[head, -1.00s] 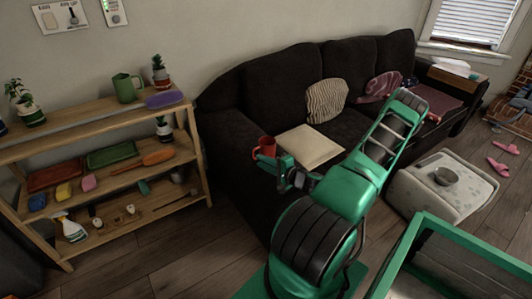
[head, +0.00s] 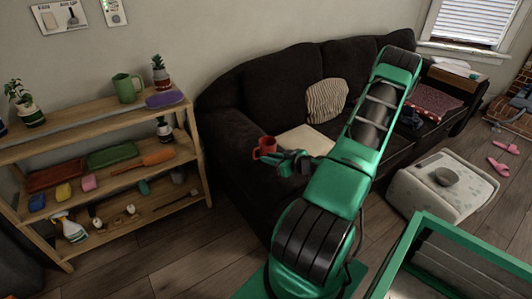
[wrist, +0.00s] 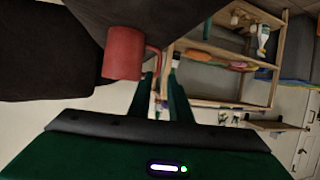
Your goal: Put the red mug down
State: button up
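The red mug (head: 264,148) is upright at the fingertips of my gripper (head: 284,160), in front of the dark sofa (head: 262,93) near its left arm. In the wrist view the mug (wrist: 122,54) shows at upper left, with its handle at the tips of my gripper's two green fingers (wrist: 160,80). The fingers are close together, on the handle as far as I can see. Dark sofa fabric lies behind the mug. I cannot tell whether the mug's base touches anything.
A cream cushion (head: 305,141) lies on the sofa seat just right of the mug, and a striped pillow (head: 327,100) leans behind it. A wooden shelf (head: 100,128) with a green mug (head: 128,88) and several items stands at left. A white ottoman (head: 437,190) stands at right.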

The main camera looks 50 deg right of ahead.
aim_at(254, 155)
jog(key=x, duration=1)
jog(key=shift+w+d+f, duration=0.1)
jog(key=shift+w+f, duration=0.15)
jog(key=shift+w, duration=0.05)
grip_shut()
